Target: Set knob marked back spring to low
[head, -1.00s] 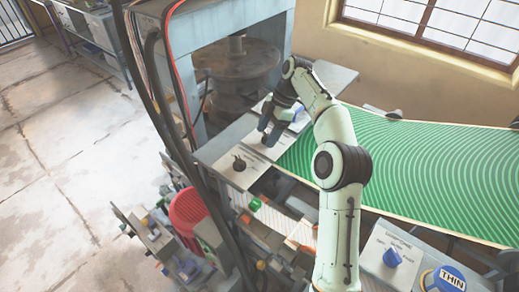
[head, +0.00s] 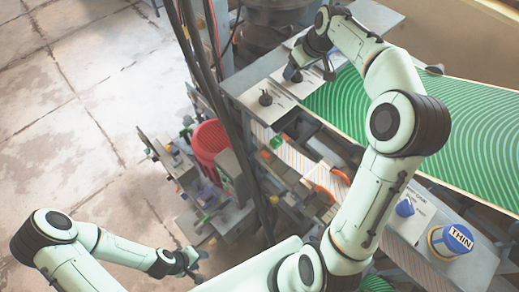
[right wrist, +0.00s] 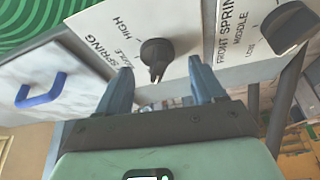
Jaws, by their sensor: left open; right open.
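In the right wrist view a black knob (right wrist: 156,52) stands on a white plate (right wrist: 176,18) lettered SPRING, MIDDLE and HIGH; the word before SPRING is hidden. The knob's narrow notched end points down in the picture. My right gripper (right wrist: 162,86) is open, its fingertips on either side of the knob's lower end, with visible gaps. In the head view my right gripper (head: 302,70) is over the panel and hides this knob. My left gripper (head: 192,264) is open and empty, low and far from the panel.
Beside it is a plate marked FRONT SPRING with a dark knob (right wrist: 288,26). A blue handle (right wrist: 40,92) is on the other side. The green patterned sheet (head: 400,125) lies right of the panel.

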